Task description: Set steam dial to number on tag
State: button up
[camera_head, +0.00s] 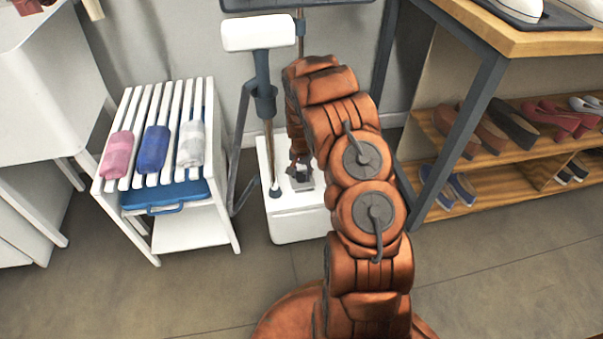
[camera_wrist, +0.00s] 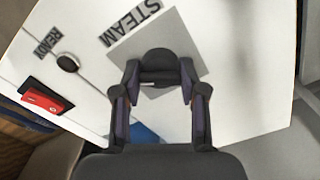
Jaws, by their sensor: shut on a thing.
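The garment steamer's white base (camera_head: 290,225) stands on the floor at the centre of the head view. The dark round steam dial (camera_wrist: 158,62) sits on that plate. My gripper (camera_wrist: 160,76) is shut on the dial, one finger at each side. In the head view my gripper (camera_head: 300,172) is small and dark above the base. The dial's pointer and numbers are not readable. I cannot make out a tag.
A white slatted rack (camera_head: 165,185) with rolled cloths stands left of the steamer. A shoe shelf (camera_head: 485,170) stands right.

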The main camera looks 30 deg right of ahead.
aim_at(301, 173)
jog(key=o, duration=1.2)
jog(key=shift+c, duration=0.2)
jog(key=shift+r, duration=3.8)
